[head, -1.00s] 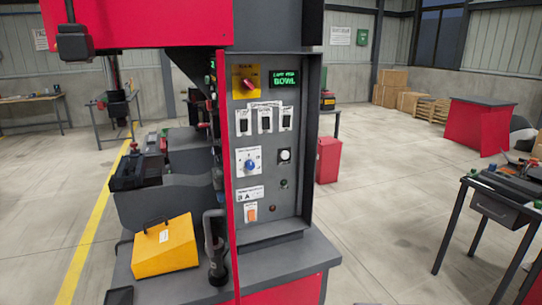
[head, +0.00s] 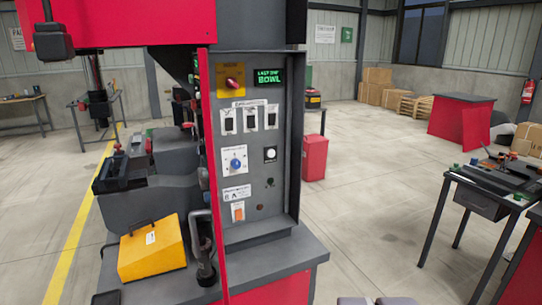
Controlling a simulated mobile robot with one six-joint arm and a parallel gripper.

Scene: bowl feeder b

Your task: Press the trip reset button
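A grey control panel (head: 284,205) stands upright near the middle of the head view. It carries a white round button (head: 270,154), a small dark control (head: 269,183) below it and a small brown round part (head: 260,206) lower down. The lettering is too small to tell which one is the trip reset button. A green-lit display (head: 269,78) reads BOWL on its lower line. Three dark switches (head: 250,118) on white plates sit in a row. Below are a blue knob (head: 235,164) and an orange rocker (head: 238,212).
A red rotary switch (head: 232,83) is on a yellow plate at the panel's top. A grey ledge (head: 260,250) juts out below the panel. A yellow box (head: 152,248) stands to the left. A dark-topped table (head: 487,190) is at right; the floor between is clear.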

